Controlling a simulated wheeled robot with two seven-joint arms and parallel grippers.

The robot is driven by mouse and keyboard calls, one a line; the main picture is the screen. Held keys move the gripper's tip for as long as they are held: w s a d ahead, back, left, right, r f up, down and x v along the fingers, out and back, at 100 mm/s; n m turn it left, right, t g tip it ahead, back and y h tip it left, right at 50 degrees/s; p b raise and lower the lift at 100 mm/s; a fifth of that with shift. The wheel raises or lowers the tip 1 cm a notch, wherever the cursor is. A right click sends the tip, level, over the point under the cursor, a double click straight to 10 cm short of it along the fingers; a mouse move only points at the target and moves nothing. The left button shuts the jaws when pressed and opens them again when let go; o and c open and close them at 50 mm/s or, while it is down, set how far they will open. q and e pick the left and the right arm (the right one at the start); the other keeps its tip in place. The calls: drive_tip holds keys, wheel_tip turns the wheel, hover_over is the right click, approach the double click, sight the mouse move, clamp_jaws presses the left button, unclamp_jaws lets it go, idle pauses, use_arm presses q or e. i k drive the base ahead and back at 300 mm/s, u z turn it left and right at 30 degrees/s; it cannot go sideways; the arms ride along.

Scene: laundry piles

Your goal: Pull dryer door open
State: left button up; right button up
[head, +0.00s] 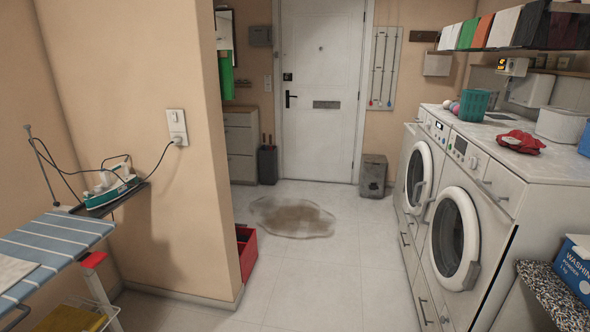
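Two white front-loading machines stand side by side along the right wall. The nearer machine has a round door (447,238) with a white rim and dark glass. The farther machine has a similar round door (413,176). Both doors look shut, and I cannot tell which machine is the dryer. Control panels with small displays sit above the doors. Neither of my grippers shows in the head view.
An ironing board (50,250) with an iron (115,187) stands at left beside a wall corner. A red crate (246,255) sits past that corner. A brown puddle-like stain (292,216) and a bin (373,176) lie ahead. The tiled floor before the machines is clear.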

sight(422, 148)
drive_tip(key=u, duration=0.05)
drive_tip(key=i, duration=2.1)
drive_tip(key=z, duration=0.85)
drive_tip(key=i, duration=1)
drive_tip(key=z, duration=1.65)
drive_tip(key=i, duration=0.7)
drive_tip(key=z, duration=0.5)
